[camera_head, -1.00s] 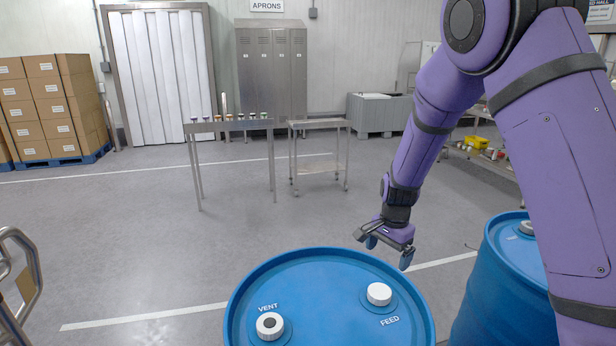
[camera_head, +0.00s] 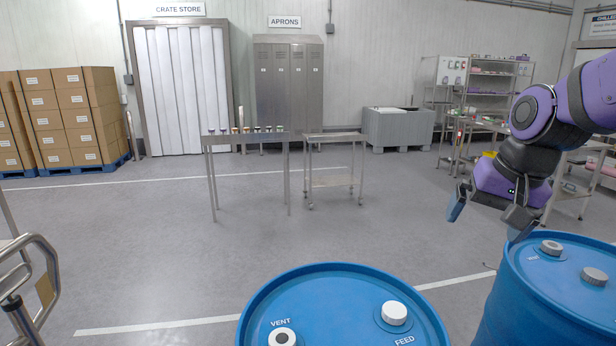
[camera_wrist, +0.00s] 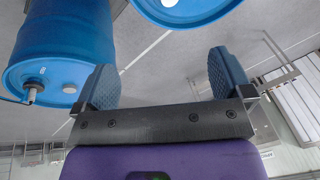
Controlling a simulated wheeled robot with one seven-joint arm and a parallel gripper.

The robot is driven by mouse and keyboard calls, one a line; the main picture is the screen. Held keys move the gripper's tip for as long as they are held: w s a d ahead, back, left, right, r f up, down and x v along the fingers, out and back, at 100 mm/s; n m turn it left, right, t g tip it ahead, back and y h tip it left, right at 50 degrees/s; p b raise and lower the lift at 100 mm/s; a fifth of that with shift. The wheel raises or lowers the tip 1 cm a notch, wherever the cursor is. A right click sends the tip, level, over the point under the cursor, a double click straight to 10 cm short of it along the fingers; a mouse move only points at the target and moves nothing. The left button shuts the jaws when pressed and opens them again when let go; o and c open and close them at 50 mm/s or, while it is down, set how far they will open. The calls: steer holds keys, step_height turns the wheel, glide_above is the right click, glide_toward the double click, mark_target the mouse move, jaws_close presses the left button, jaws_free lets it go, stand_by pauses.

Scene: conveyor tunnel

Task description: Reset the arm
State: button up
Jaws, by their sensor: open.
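My gripper (camera_head: 487,214) is at the right of the head view, on the purple arm, above the floor and near the right blue drum. It also shows in the wrist view (camera_wrist: 163,82), where its two blue pads stand apart with nothing between them. The arm is folded at the right edge of the head view.
A blue drum (camera_head: 335,300) with VENT and FEED caps stands at the bottom centre. A second blue drum (camera_head: 527,290) stands close at right. Open floor lies between.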

steer(key=s+d+r+n+t+h, duration=0.1)
steer(key=s+r+n, duration=0.3)
steer(key=s, duration=1)
steer(key=shift+d+t, duration=0.5)
steer(key=shift+d, duration=0.05)
steer(key=shift+c, duration=0.3)
